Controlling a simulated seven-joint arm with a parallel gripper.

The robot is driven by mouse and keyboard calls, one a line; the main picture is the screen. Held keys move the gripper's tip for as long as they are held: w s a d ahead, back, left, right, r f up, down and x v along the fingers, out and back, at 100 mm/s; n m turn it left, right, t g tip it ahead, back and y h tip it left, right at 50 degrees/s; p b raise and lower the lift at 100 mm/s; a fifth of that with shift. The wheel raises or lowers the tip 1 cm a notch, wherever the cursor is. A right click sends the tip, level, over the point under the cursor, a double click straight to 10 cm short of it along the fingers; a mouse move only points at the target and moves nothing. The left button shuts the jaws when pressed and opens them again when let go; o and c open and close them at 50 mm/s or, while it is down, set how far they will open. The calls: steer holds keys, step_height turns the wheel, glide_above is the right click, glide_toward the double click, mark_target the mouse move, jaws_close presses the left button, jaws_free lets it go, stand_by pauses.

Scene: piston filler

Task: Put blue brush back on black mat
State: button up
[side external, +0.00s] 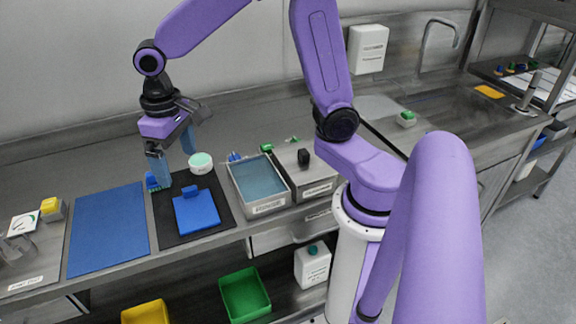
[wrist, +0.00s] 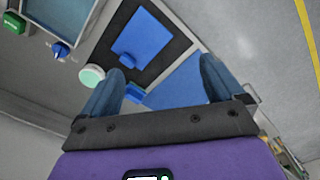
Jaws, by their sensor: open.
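The black mat (side external: 161,224) lies on the steel bench, with a blue dustpan-like piece (side external: 197,212) flat on it. In the wrist view the black mat (wrist: 118,68) and this blue piece (wrist: 137,37) also show. A small blue item, apparently the blue brush (side external: 151,182), lies at the back left corner of the black mat, by the blue mat. In the wrist view it (wrist: 136,95) is partly hidden by my left finger. Whether it touches the black mat is unclear. My gripper (side external: 173,157) is open and empty, pointing down above the brush area.
The blue mat (side external: 108,230) lies left of the black mat. A white tub with a mint lid (side external: 201,163) stands close behind the black mat. A metal tray (side external: 270,206) and a lidded metal box (side external: 318,188) stand to the right. The bench's front edge is close.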

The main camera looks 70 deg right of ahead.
steer(key=s+d+n, duration=0.2)
steer(key=s+n, duration=0.3)
steer(key=s, duration=0.5)
steer(key=s+d+n, duration=0.3)
steer(key=s+n, duration=0.3)
steer(key=s, duration=0.5)
steer(key=shift+s+d+f, duration=0.2)
steer(key=shift+s+f, duration=0.05)
steer(key=shift+s, duration=0.05)
